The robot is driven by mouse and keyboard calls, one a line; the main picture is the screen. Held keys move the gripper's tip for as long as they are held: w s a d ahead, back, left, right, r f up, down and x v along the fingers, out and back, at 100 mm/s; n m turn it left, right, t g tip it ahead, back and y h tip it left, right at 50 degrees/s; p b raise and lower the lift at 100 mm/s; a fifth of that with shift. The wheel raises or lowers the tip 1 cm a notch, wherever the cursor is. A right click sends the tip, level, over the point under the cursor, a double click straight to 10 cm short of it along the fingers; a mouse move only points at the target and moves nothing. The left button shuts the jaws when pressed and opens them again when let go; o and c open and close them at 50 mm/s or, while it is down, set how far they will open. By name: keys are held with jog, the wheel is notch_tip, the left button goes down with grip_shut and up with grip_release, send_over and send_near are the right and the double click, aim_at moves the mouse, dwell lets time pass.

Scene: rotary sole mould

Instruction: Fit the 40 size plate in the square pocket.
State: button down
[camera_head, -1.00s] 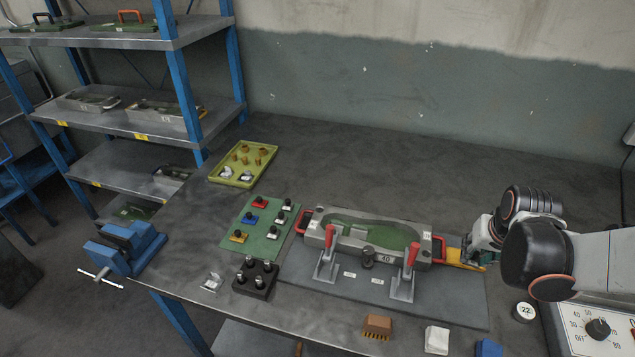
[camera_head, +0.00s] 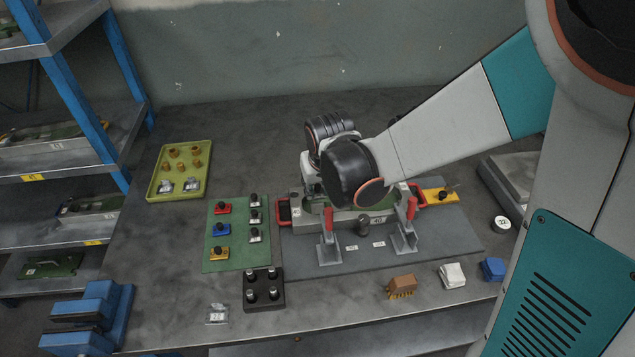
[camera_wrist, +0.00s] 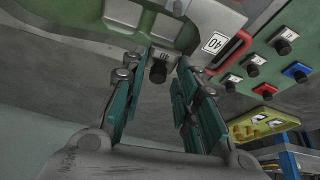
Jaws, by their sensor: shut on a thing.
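In the wrist view my gripper (camera_wrist: 167,66) is shut on a small black-knobbed plate (camera_wrist: 158,72) with a pale label that seems to read 40. The plate's underside is hidden. In the head view my wrist covers my fingers and the plate, over the left half of the grey mould (camera_head: 298,225). The mould has a green cavity, red end handles and a 40 label on its front. In the wrist view the mould lies just beyond the fingertips, with another 40 label on its end. Grey square-edged areas show in its cavity; I cannot tell which is the square pocket.
Two red-handled clamps (camera_head: 327,240) stand before the mould. Left are a green mat (camera_head: 222,265) with several knobbed plates, a black peg block (camera_head: 263,289) and a yellow-green tray (camera_head: 158,190). A yellow knobbed piece (camera_head: 432,197) is at the mould's right. A brush (camera_head: 402,286) lies in front.

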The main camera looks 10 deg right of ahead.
aim_at(319, 196)
jog(key=shift+f+b, duration=1.7)
jog(key=shift+f, duration=0.6)
jog(key=shift+f+b, duration=0.45)
jog(key=shift+b, duration=0.1)
jog(key=shift+s+f+b, duration=0.35)
jog(key=shift+f+b, duration=0.1)
jog(key=shift+b, duration=0.15)
dwell(0.6)
jog(key=c, duration=1.2)
grip_release()
jog(key=shift+w, duration=0.1)
jog(key=shift+w+f, duration=0.15)
jog(key=o, duration=0.7)
jog(key=shift+w, duration=0.1)
jog(key=shift+o, duration=0.5)
jog(key=shift+r, duration=0.3)
